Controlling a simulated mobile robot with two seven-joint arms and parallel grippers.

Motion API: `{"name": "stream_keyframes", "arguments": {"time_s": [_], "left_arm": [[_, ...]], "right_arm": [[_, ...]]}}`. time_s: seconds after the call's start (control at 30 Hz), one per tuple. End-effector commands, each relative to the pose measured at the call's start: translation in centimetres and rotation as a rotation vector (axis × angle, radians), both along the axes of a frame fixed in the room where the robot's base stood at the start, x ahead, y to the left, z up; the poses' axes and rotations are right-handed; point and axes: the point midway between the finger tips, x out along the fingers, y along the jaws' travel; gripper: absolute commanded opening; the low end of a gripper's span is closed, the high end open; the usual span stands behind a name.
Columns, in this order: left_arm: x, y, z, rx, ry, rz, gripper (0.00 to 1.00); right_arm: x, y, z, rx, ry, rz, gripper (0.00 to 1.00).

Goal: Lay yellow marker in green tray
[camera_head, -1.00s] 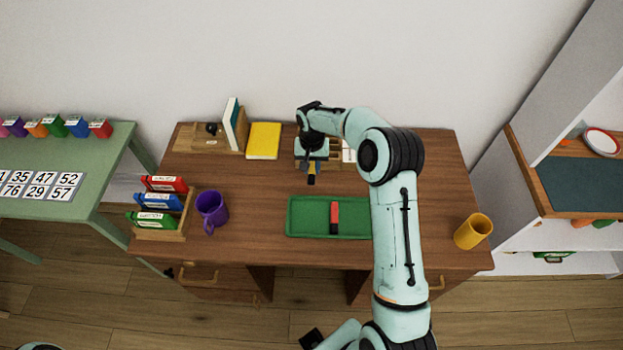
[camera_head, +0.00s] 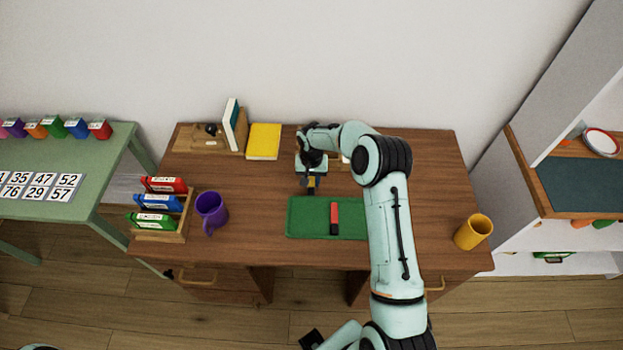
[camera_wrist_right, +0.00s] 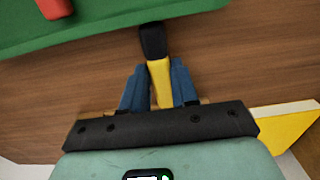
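The yellow marker (camera_wrist_right: 159,78), with a black cap end, is held between the blue fingers of my right gripper (camera_wrist_right: 160,85) in the right wrist view. In the head view my right gripper (camera_head: 310,184) is over the desk, just behind the back left part of the green tray (camera_head: 300,221). The marker's cap end points towards the tray, which also shows at the top of the wrist view (camera_wrist_right: 100,37). A red marker (camera_head: 334,217) lies in the tray. My left gripper cannot be made out in these views.
A yellow cup (camera_head: 473,232) is at the right. A yellow book (camera_head: 263,141) lies behind. The tray's left half is clear.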

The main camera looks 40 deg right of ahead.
Motion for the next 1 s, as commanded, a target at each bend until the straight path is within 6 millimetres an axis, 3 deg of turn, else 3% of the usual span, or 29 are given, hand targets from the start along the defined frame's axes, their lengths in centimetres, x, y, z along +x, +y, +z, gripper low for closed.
{"name": "stream_keyframes", "arguments": {"time_s": [0.33,0.47,1.0], "left_arm": [[0.0,0.0,0.1,0.000,0.000,0.000,0.33],[0.2,0.0,0.2,0.000,-0.002,0.000,0.33],[0.3,0.0,0.5,0.000,-0.003,0.000,0.33]], "right_arm": [[0.0,0.0,0.1,0.000,0.000,0.000,0.50],[0.1,0.0,1.1,-0.001,-0.003,0.000,0.50],[0.1,0.0,11.2,-0.001,-0.002,0.000,0.50]]}}
